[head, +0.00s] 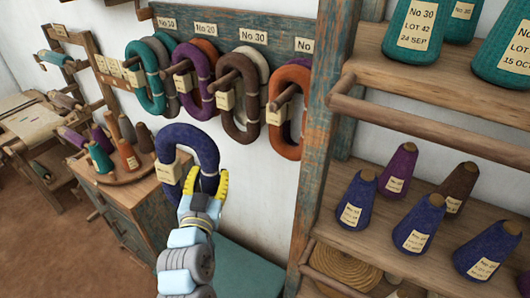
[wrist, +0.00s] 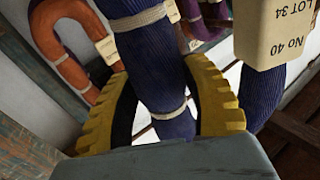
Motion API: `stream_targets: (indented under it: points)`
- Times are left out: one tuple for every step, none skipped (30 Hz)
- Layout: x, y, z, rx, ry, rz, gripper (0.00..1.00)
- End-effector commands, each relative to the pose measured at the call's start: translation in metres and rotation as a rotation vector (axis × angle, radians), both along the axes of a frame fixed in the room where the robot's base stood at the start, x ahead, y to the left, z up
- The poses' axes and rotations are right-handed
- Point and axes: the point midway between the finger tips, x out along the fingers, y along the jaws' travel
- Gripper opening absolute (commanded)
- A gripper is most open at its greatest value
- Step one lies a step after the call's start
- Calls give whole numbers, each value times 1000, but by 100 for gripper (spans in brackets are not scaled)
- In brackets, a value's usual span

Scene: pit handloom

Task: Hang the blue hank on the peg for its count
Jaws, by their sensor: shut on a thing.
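The blue hank (head: 190,135) is a dark blue loop, held upright in front of the peg rack in the head view. My gripper (head: 208,183), with yellow fingers, is shut on its lower right side. In the wrist view the blue strand (wrist: 155,65) passes between the fingers (wrist: 165,110). Its tag (wrist: 292,30) reads No 40, LOT 34. The peg rack (head: 228,20) carries labels No 30 (head: 168,23), No 20 (head: 205,29), No 30 (head: 253,36) and a label (head: 304,44) cut off after No. Hanks hang below every visible label.
A wooden post (head: 325,110) hides the rack's right end. Shelves (head: 400,125) with several cones and a projecting rail (head: 430,125) stand at right. A cabinet (head: 140,205) with a tray of cones stands at left. White wall shows below the hanging hanks.

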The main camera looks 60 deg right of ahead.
Motion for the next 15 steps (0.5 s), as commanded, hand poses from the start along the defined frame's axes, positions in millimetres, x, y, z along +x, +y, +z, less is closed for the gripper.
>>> stream_targets:
  points:
    - [-13, -18, 11, 0, -18, -51, 8]
    - [-21, -27, 17, 2, -21, -81, 8]
    - [-32, -39, 25, 3, -27, -116, 8]
    - [-40, -46, 31, 3, -33, -140, 8]
    - [-47, -54, 36, 3, -38, -163, 8]
    - [-56, -62, 41, 3, -41, -188, 8]
    - [-63, -68, 45, 4, -45, -207, 8]
    - [-69, -73, 48, 5, -48, -223, 8]
    - [-77, -79, 52, 6, -52, -241, 8]
    - [-82, -82, 55, 7, -53, -252, 8]
    - [-86, -85, 57, 6, -56, -261, 8]
    - [-90, -88, 60, 6, -59, -271, 8]
    - [-93, -90, 61, 7, -60, -277, 8]
    - [-95, -91, 62, 6, -61, -281, 8]
    - [-97, -93, 63, 7, -62, -285, 8]
